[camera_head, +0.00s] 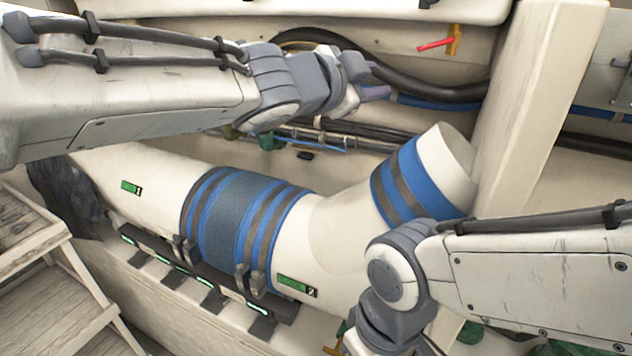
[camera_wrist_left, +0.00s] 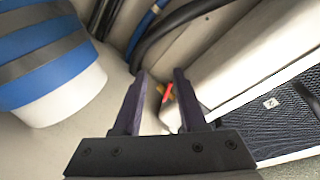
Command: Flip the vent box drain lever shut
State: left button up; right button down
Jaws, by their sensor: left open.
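A lever with a red handle (camera_head: 435,45) sits on a brass-coloured valve body (camera_head: 454,40) on the back wall. The handle points left and slightly down from the body in the head view. In the left wrist view the red handle (camera_wrist_left: 166,91) shows small and far off, between the fingers. My left gripper (camera_head: 376,92) is open and empty, to the left of and below the lever in the head view, apart from it. Its two dark purple fingers also show in the left wrist view (camera_wrist_left: 159,80). My right arm enters at the lower right; its gripper is out of frame.
A thick cream pipe with blue sleeves (camera_head: 243,225) crosses the middle, its open end at the right. Black hoses (camera_head: 430,92) run along the back wall below the lever. A cream post (camera_head: 535,120) stands right of the lever. Wooden steps (camera_head: 40,265) are at lower left.

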pick_arm(q)
jog(key=s+a+f+n+g+y+p, duration=0.3)
jog(key=s+a+f+n+g+p, duration=0.1)
jog(key=s+f, duration=0.4)
jog(key=s+a+f+n+g+y+p, duration=0.3)
jog(key=s+a+f+g+y+p, duration=0.1)
jog(key=s+f, duration=0.4)
jog(key=shift+s+f+n+g+p, duration=0.35)
jog(key=shift+s+f+n+g, duration=0.05)
jog(key=shift+f+g, duration=0.25)
